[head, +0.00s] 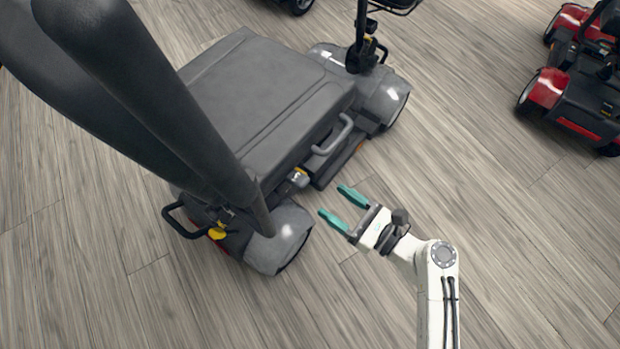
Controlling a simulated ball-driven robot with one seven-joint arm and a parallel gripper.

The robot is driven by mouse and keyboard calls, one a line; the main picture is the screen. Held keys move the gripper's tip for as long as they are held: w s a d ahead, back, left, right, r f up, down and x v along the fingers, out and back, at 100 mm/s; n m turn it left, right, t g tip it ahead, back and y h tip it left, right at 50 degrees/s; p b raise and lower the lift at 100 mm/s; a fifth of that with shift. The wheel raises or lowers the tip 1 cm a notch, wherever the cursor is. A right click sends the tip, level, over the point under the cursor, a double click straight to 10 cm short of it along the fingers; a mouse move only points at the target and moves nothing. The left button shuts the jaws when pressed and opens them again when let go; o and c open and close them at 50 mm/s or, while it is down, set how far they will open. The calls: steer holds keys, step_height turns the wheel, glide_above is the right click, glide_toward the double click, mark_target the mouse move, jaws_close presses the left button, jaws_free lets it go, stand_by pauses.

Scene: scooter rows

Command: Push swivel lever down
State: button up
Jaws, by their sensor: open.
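A grey scooter (258,90) stands left of centre in the head view. A curved grey lever (346,128) sticks out from the side of its seat base, and it looks like the swivel lever. A smaller grey-and-yellow part (298,178) sits lower, near the rear wheel cover. My gripper (330,200) has teal fingers spread apart with nothing between them. It points left toward the scooter's side, below the curved lever in the picture and apart from it. I cannot tell its height relative to the lever.
Two large dark padded bars (150,90) cross the left foreground over the scooter's rear. A yellow lever (217,233) shows at the rear. A red scooter (580,75) stands at the upper right. The wood floor right of my arm is clear.

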mark_target(306, 183)
steer(key=b+x, duration=0.2)
steer(key=x, duration=0.8)
steer(key=shift+a, duration=0.1)
jaws_close()
stand_by(0.3)
